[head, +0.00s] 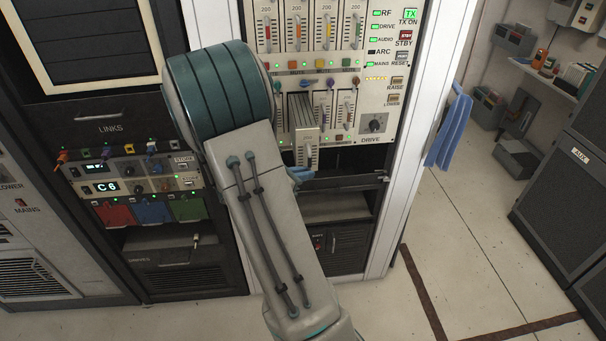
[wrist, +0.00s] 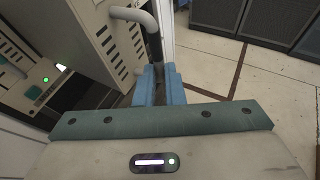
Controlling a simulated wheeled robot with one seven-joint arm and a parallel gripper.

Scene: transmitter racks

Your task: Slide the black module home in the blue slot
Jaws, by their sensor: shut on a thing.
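The black module (head: 300,108) sticks out of the lower row of the transmitter rack, its dark ribbed top showing and its pale front plate (head: 307,152) well forward of the panel. It sits below a blue tag (head: 312,84), in line with the blue slot, and its rear end is hidden inside. In the wrist view, the handle (wrist: 146,20) is a bent grey bar with a dark grip. My gripper (wrist: 158,76) has its blue fingers closed around that grip. In the head view, my arm hides most of the gripper, with a blue finger (head: 300,174) showing below the plate.
Neighbouring modules (head: 347,108) sit flush to the right, beside the drive knob (head: 375,124). An open dark bay (head: 350,160) lies below. A blue cloth (head: 448,130) hangs on the rack's right side. The floor (head: 470,235) at right is clear.

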